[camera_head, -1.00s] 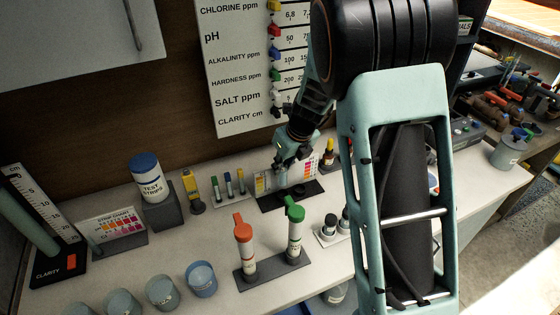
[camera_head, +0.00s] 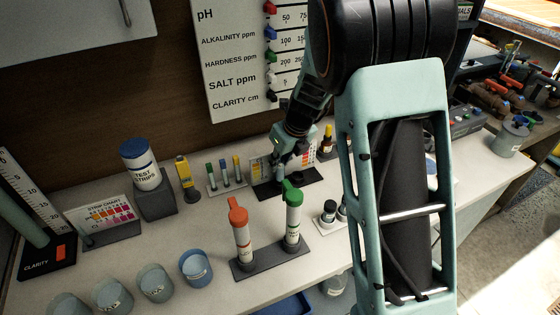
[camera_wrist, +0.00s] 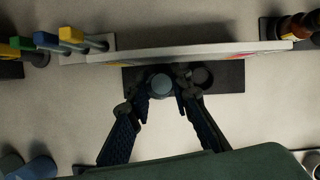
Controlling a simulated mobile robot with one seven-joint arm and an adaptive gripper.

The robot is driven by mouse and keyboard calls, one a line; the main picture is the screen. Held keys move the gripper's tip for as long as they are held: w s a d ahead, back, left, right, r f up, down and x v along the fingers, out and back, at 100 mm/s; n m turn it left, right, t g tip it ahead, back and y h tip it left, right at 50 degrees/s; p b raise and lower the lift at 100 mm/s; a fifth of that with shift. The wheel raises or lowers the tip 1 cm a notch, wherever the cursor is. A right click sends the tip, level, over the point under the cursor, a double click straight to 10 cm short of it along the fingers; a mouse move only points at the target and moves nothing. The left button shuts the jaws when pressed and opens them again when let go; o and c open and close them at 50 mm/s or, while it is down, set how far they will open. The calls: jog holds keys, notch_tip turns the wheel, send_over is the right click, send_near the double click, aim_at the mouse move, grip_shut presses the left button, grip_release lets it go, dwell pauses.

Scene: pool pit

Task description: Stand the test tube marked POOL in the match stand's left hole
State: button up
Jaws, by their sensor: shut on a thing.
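The match stand (camera_head: 302,184) is a dark base with an upright colour chart behind it, near the back of the bench. In the wrist view its base (camera_wrist: 228,77) lies beyond the fingers, with a dark round hole showing at right. My gripper (camera_head: 284,162) is over the stand's left part. It is shut on a grey-blue test tube (camera_wrist: 160,85), seen almost end-on between the fingers (camera_wrist: 160,102) in the wrist view. The tube looks upright over the stand's left side. Its lower end is hidden, so I cannot tell how deep it sits. No POOL marking is readable.
Small coloured-top vials (camera_head: 225,173) stand left of the match stand, and a brown bottle (camera_head: 327,142) stands behind right. Orange-capped (camera_head: 242,235) and green-capped (camera_head: 293,215) tubes stand in a rack in front. Blue-grey cups (camera_head: 196,268) line the front left.

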jog(key=shift+f, duration=0.15)
jog(key=shift+f+b, duration=0.55)
jog(key=shift+f, duration=0.35)
jog(key=shift+f, duration=0.2)
dwell(0.3)
jog(key=o, duration=1)
notch_tip(320, 180, up, 7)
jog(key=p, duration=0.6)
jog(key=shift+p, duration=0.3)
